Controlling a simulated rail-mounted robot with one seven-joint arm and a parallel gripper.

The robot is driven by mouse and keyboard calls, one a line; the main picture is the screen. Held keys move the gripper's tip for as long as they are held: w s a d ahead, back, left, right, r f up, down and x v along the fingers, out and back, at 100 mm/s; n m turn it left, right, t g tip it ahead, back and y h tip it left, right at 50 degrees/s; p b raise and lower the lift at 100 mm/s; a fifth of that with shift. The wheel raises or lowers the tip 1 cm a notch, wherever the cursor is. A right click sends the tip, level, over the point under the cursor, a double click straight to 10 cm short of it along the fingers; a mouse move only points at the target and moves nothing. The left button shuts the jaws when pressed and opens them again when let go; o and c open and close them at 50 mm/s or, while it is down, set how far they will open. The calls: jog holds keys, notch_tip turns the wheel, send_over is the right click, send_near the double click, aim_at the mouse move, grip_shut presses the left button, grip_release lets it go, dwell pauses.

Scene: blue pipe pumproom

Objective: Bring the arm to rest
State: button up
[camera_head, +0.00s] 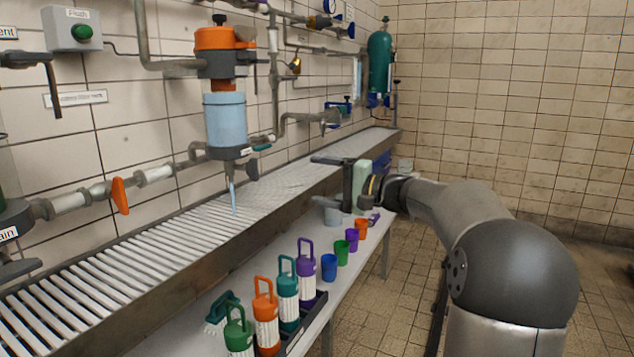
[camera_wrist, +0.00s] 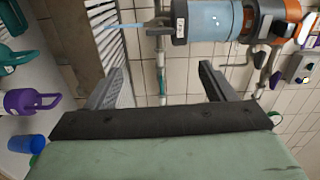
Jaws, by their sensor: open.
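My gripper (camera_head: 322,180) is in the middle of the head view, raised above the far part of the white bench. It points left toward the slatted drain and the wall pipes. Its two grey fingers stand wide apart, and in the wrist view (camera_wrist: 160,85) nothing is between them. My arm reaches in from the right side of the head view. A grey-blue cup (camera_head: 333,214) stands on the bench just below the gripper in the picture; I cannot tell how big the gap is.
The bench (camera_head: 215,300) holds blue (camera_head: 329,267), green (camera_head: 342,252), purple (camera_head: 352,239) and orange (camera_head: 361,229) cups, and several handled bottles (camera_head: 266,312) at the front. A light blue vessel (camera_head: 225,120) hangs over the slatted drain (camera_head: 90,285). The floor (camera_head: 400,280) is open.

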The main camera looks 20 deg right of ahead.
jog(key=shift+a, duration=0.1)
jog(key=s+a+r+n+g+h+p, duration=0.3)
jog(key=s+a+g+p, duration=0.5)
jog(key=s+a+p, duration=0.65)
jog(key=s+r+n+g+h+p, duration=0.2)
jog(key=s+r+n+h+p, duration=0.1)
jog(key=s+p, duration=0.8)
jog(key=s+r+n+g+h+p, duration=0.3)
jog(key=s+h+p, duration=0.2)
jog(key=s+p, duration=0.6)
jog(key=p, duration=0.2)
jog(key=shift+d+r+n+h+p, duration=0.3)
jog(key=shift+r+h+p, duration=0.1)
